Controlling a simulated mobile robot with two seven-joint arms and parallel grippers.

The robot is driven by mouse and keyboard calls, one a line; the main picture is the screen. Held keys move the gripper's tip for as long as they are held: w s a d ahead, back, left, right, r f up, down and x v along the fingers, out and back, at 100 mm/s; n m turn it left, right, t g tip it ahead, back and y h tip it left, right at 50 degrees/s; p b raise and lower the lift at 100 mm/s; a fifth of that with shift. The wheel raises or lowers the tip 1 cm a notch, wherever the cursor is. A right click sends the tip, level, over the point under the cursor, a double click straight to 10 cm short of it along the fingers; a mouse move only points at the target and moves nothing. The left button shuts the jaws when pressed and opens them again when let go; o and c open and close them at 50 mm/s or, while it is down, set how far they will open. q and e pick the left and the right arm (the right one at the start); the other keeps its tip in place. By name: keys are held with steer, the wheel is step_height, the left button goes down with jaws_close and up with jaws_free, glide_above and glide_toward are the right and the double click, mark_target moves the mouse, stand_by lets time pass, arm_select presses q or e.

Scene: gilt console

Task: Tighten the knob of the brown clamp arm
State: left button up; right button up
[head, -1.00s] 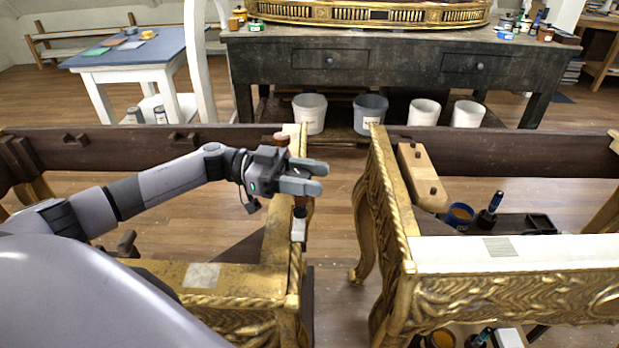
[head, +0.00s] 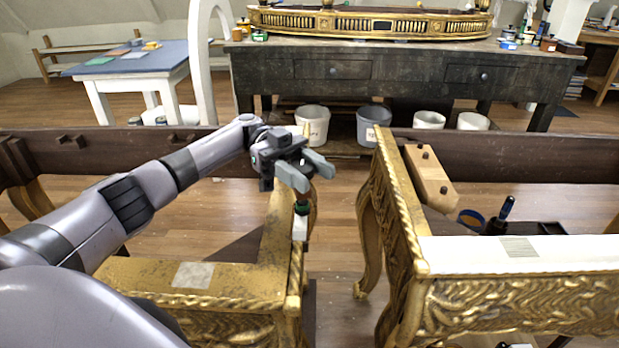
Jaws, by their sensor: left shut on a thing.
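My left gripper (head: 308,170) is over the inner side rail of the left gilt frame (head: 278,225). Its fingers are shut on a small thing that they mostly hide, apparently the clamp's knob. Just below the fingers shows a narrow upright clamp part (head: 301,209) with brown, green and dark sections. A pale block (head: 300,228) sits under it at the rail. The clamp arm itself is largely hidden by the gripper, so I cannot make out its full shape. My right gripper does not show.
A second gilt frame (head: 408,235) stands to the right across a narrow gap of floor. A wooden block with dark pegs (head: 430,178), a blue-rimmed pot (head: 471,218) and a dark-handled tool (head: 501,214) are inside it. Buckets (head: 312,124) stand behind, under a dark workbench (head: 400,75).

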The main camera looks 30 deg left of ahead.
mark_target(308, 170)
arm_select(q)
steer(key=shift+r, duration=0.15)
steer(key=o, duration=1)
step_height(308, 170, up, 20)
steer(key=shift+p, duration=1)
